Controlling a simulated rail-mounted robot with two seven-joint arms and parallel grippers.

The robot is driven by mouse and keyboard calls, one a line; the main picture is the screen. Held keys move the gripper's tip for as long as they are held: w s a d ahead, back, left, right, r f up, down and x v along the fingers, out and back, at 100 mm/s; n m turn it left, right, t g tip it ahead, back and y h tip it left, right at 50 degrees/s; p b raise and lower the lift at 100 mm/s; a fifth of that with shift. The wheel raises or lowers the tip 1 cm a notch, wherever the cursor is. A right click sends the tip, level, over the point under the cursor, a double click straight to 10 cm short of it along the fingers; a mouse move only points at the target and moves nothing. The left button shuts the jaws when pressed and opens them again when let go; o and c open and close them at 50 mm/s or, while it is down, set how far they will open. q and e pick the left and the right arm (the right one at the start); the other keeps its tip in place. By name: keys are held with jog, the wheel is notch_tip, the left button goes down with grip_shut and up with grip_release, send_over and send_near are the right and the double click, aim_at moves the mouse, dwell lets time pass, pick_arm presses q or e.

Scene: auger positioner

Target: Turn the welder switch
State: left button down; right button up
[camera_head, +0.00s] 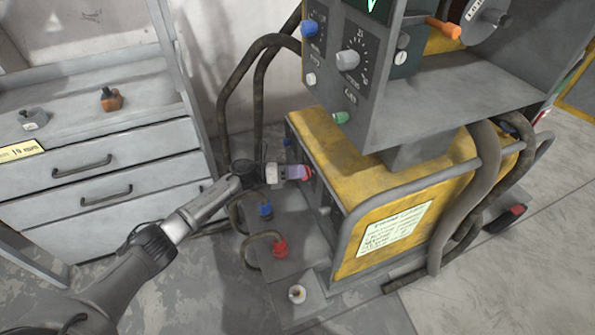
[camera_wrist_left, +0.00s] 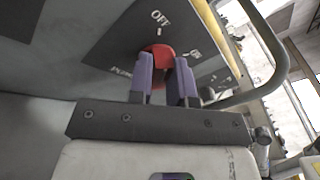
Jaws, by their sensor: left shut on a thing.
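The welder (camera_head: 425,170) is a yellow and grey machine right of centre in the head view. Its red switch (camera_wrist_left: 158,52) shows in the left wrist view on a dark panel (camera_wrist_left: 120,52), with the label OFF above it and another label to its right. My left gripper (camera_head: 304,173) reaches the welder's left face in the head view. In the left wrist view its two purple fingers (camera_wrist_left: 166,76) stand on either side of the red switch, shut on it. The fingers hide part of the switch. My right gripper is in neither view.
A grey control box (camera_head: 420,100) with knobs overhangs the welder. Blue (camera_head: 266,210) and red (camera_head: 280,248) connectors sit below my left gripper. A grey drawer cabinet (camera_head: 100,165) stands at left.

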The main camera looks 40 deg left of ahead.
pick_arm(q)
jog(key=shift+n, duration=0.5)
jog(key=c, duration=1.1)
grip_release()
jog(key=shift+o, duration=0.2)
jog(key=shift+a, duration=0.1)
jog(key=p+v, duration=0.4)
jog(key=v, duration=0.9)
jog(key=shift+s+a+f, duration=0.2)
jog(key=shift+s+f, duration=0.1)
jog(key=shift+s, duration=0.05)
